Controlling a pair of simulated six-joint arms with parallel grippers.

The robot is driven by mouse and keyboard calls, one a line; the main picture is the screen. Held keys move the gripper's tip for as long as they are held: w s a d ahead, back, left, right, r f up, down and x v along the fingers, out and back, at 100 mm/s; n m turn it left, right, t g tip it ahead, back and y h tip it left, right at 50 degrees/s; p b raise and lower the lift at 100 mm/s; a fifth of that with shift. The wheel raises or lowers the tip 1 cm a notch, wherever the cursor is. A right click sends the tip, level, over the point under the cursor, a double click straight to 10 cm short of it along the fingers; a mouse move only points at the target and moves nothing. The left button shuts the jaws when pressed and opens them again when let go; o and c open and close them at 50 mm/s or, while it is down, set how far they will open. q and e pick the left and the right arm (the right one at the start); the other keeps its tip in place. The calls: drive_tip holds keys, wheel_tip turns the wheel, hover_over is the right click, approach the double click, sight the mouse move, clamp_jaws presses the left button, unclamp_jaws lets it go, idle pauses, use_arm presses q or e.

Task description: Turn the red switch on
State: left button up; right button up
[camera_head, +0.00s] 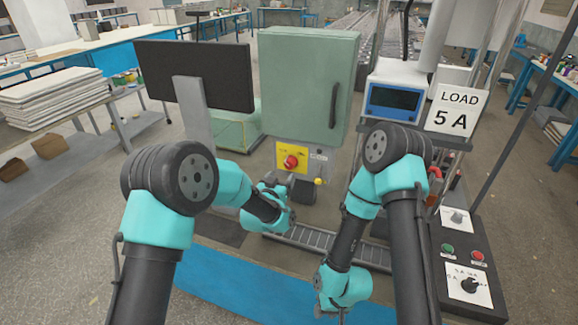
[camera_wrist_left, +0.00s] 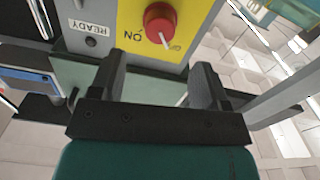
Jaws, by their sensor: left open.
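The red switch (camera_head: 291,161) is a round knob on a yellow plate (camera_head: 281,150) below a green cabinet. In the left wrist view the red knob (camera_wrist_left: 159,17) is at the top, with "ON" upside down beside it. A pale line by the knob points away from "ON", toward a smaller label I cannot read. My left gripper (camera_head: 291,184) is just below and in front of the plate. Its fingers (camera_wrist_left: 157,80) are apart, with nothing between them, and do not touch the knob. My right gripper (camera_head: 333,308) hangs low over the bench front; its fingers are not clear.
The green cabinet (camera_head: 305,85) stands behind the switch. A dark monitor (camera_head: 200,75) is left of it. A blue-white meter (camera_head: 396,98) and a "LOAD 5 A" sign (camera_head: 457,108) are right. A black control box (camera_head: 468,265) is front right. The blue mat (camera_head: 235,282) is clear.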

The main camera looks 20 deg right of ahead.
sight(289, 166)
use_arm(q)
drive_tip(key=x, duration=0.8)
drive_tip(key=shift+w+d, duration=0.1)
drive_tip(key=c, duration=0.9)
